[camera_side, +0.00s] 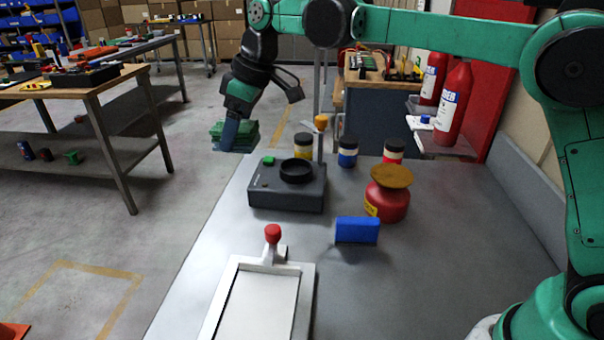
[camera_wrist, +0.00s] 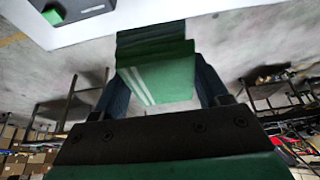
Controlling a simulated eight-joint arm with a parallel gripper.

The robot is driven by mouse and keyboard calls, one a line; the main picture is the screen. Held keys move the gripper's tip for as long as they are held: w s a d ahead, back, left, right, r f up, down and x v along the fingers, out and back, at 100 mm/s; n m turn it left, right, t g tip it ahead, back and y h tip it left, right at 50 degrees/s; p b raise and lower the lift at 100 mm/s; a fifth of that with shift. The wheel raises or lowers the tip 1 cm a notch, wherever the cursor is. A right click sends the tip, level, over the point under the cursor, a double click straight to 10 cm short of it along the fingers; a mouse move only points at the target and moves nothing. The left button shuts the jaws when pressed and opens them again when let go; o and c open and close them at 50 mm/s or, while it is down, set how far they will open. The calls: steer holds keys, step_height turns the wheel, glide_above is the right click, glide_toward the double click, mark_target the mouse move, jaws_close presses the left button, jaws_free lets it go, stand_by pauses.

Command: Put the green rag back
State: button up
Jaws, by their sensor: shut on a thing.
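My gripper (camera_side: 229,135) is out past the far left edge of the grey bench in the side view, pointing down. It is shut on a folded green rag (camera_side: 247,132). In the wrist view the rag (camera_wrist: 160,75) sits between the two dark blue fingers of my gripper (camera_wrist: 162,82), with lighter stripes on its face. The rag looks clear of the bench top, with floor behind it. One finger hides part of the rag in the side view.
On the bench (camera_side: 450,260) stand a grey device with a black ring (camera_side: 288,190), a red can with a brown top (camera_side: 388,200), a blue block (camera_side: 357,230), several small jars (camera_side: 348,153) and a white framed tray (camera_side: 307,310). Red cylinders (camera_side: 453,105) stand at back right. The bench's right part is clear.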

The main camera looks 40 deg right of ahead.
mark_target(244, 232)
step_height(244, 232, down, 19)
steer(key=shift+s+r, duration=0.1)
stand_by(0.4)
steer(key=o, duration=1.3)
steer(key=shift+o, duration=0.2)
steer(key=v, duration=1.2)
steer(key=s+d+r+m+t+h, duration=0.1)
steer(key=s+d+m+t, duration=0.1)
steer(key=s+d+m, duration=0.2)
steer(key=s+d+r+m+t+h, duration=0.1)
steer(key=s+d+m, duration=0.3)
steer(key=s, duration=0.7)
steer(key=shift+s+d+m+t+h, duration=0.15)
steer(key=shift+d+m+t+h, duration=0.25)
steer(key=shift+d+t+h, duration=0.15)
